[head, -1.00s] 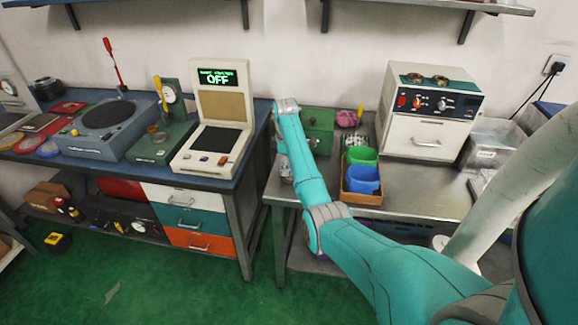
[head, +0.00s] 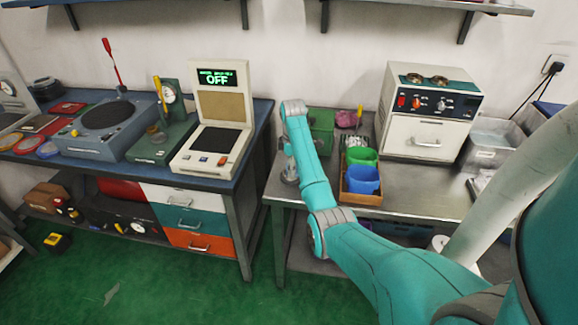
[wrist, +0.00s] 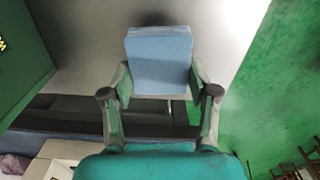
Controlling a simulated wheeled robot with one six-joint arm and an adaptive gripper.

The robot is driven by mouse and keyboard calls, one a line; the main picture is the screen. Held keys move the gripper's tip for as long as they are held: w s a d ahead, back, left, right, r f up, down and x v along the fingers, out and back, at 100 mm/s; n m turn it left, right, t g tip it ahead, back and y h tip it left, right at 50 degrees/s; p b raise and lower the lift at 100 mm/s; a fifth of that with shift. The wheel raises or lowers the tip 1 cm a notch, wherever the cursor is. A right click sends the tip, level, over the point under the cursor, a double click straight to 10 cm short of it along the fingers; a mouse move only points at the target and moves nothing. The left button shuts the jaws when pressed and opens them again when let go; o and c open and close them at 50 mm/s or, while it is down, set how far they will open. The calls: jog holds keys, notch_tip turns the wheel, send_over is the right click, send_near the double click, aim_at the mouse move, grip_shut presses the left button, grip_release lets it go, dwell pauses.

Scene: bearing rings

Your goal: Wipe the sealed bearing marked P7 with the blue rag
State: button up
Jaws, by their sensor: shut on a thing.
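My gripper (wrist: 159,78) is shut on a light-blue folded pad, which looks like the blue rag (wrist: 160,50). The rag sits squarely between both fingers in the wrist view, over a grey surface. In the head view my gripper (head: 289,168) hangs at the left end of the steel bench, partly behind my arm. I cannot pick out the rag there. I cannot read a P7 mark on anything. A small ring-like part (head: 155,131) is on the green gauge stand (head: 150,150), too small to identify.
A green box (head: 321,127) stands behind. A white oven (head: 428,128) has two rings on top. Bare steel lies right of the tray.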

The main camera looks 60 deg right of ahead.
jog(key=shift+f, duration=0.15)
jog(key=shift+w+a, duration=0.8)
jog(key=shift+w, duration=0.35)
jog(key=shift+r, duration=0.2)
jog(key=shift+s+d, duration=0.1)
jog(key=shift+s+d+f, duration=0.1)
jog(key=shift+s+d, duration=0.15)
jog(key=shift+s, duration=0.4)
jog(key=shift+s+d, duration=0.25)
jog(key=shift+s, duration=0.35)
jog(key=shift+w, duration=0.1)
jog(key=shift+w+a, duration=0.15)
jog(key=shift+w, duration=0.55)
jog(key=shift+w+a, duration=0.15)
jog(key=shift+w, duration=0.55)
jog(key=shift+s, duration=0.1)
